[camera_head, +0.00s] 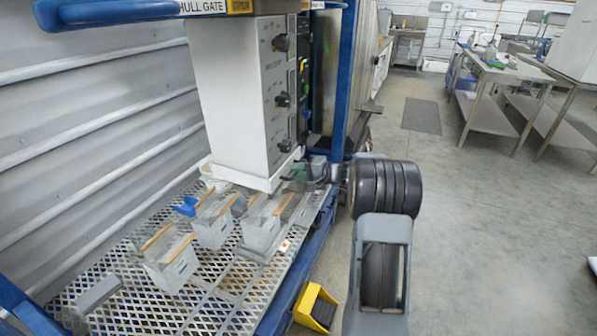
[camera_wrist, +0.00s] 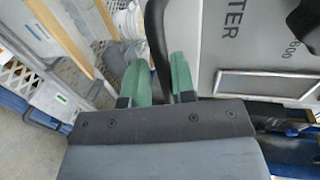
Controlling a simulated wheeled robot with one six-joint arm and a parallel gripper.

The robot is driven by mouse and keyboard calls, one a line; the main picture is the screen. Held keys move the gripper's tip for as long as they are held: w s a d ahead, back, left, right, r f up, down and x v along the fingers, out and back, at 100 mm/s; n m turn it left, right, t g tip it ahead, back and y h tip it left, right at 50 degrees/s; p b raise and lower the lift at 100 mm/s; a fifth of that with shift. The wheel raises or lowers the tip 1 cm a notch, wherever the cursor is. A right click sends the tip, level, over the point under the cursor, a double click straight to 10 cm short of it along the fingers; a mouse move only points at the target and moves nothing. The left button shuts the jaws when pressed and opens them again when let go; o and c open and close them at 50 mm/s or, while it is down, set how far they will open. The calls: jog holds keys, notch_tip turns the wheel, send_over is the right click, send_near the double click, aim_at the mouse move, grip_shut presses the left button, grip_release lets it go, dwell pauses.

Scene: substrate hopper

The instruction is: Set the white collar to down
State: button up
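The white collar (camera_head: 246,180) is a pale band around the bottom of the tall white hopper box, above the mesh deck. My gripper (camera_head: 312,173) is at the right side of the collar, low by the front panel. In the wrist view my gripper (camera_wrist: 160,80) has two green fingers, one on each side of a dark curved bar (camera_wrist: 157,40). I cannot tell whether the fingers press on the bar. Where the bar joins the collar is hidden.
Several clear bins with wooden edges (camera_head: 172,262) stand on the mesh deck (camera_head: 215,300) below the hopper. A panel with black knobs (camera_head: 281,100) is above my gripper.

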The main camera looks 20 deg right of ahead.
jog(key=shift+o, duration=1.3)
jog(key=shift+f, duration=0.1)
jog(key=v, duration=1.3)
jog(key=shift+s+d, duration=0.2)
jog(key=shift+s, duration=0.1)
